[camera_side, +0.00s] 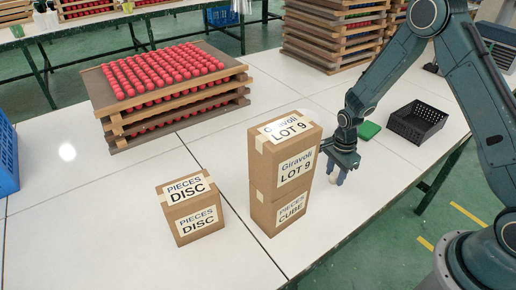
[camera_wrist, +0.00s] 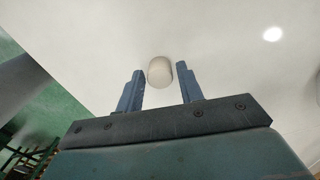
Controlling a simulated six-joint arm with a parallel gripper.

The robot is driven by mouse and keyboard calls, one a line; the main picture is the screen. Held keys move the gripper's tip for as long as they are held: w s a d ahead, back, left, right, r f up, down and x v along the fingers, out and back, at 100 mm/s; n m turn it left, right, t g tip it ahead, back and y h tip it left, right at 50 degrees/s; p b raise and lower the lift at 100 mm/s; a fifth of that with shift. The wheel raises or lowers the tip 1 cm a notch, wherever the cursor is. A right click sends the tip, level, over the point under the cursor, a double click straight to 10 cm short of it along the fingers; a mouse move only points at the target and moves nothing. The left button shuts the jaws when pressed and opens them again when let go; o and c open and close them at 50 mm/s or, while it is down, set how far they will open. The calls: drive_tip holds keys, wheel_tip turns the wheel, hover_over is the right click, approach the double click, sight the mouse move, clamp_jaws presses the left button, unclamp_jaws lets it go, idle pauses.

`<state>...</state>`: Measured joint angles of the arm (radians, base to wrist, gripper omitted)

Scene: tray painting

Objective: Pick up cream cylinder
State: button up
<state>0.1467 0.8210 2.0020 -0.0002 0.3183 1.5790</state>
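The cream cylinder (camera_wrist: 160,70) shows in the wrist view as a small pale round-ended piece on the white table. It lies between the tips of my gripper's two blue fingers. My gripper (camera_side: 336,178) is open, with a narrow gap seeming to show on each side of the cylinder. I cannot tell how far down the fingers reach around it. In the side view the fingers point down close to the table, just right of the stacked cartons. The cylinder cannot be made out clearly there.
Two stacked cartons (camera_side: 284,180) stand close left of my gripper, and a smaller carton (camera_side: 190,210) stands farther left. A black basket (camera_side: 418,122) and a green item (camera_side: 369,130) lie to the right. Stacked trays of red pieces (camera_side: 172,110) stand behind.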

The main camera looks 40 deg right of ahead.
sight(335, 175)
drive_tip(key=c, duration=0.6)
drive_tip(key=shift+r, duration=0.2)
wheel_tip(335, 175, up, 20)
drive_tip(key=shift+f, duration=0.2)
idle(0.3)
idle(0.4)
